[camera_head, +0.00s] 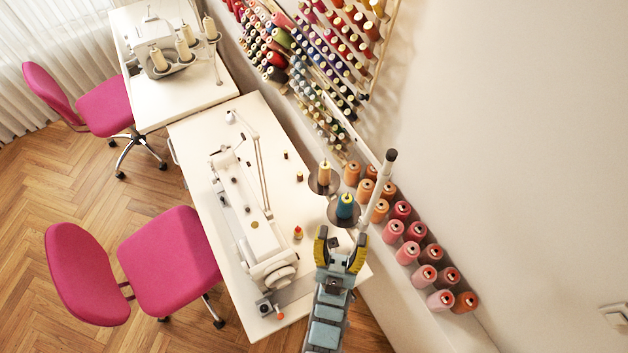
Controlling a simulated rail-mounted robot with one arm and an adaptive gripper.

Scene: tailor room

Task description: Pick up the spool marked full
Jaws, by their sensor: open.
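Several spools are in view, and I cannot read a "full" marking on any of them. Small dark spools (300,176) stand on the near white table (205,130), behind the sewing machine. A small red and yellow spool (298,232) stands near the machine's right end. A teal cone spool (345,207) and a tan cone spool (325,171) stand on round dark holders at the table's back edge. My gripper (341,238) is open, its two yellow-and-black fingers apart, with nothing visible between them. In the picture it is just below the teal spool; the depth between them is unclear.
A white sewing machine (252,222) fills much of the near table. A light upright pole (377,190) rises right of my gripper. Orange and pink cones (408,253) line the wall side. A wall rack holds many spools. Pink chairs (168,262) stand at the left.

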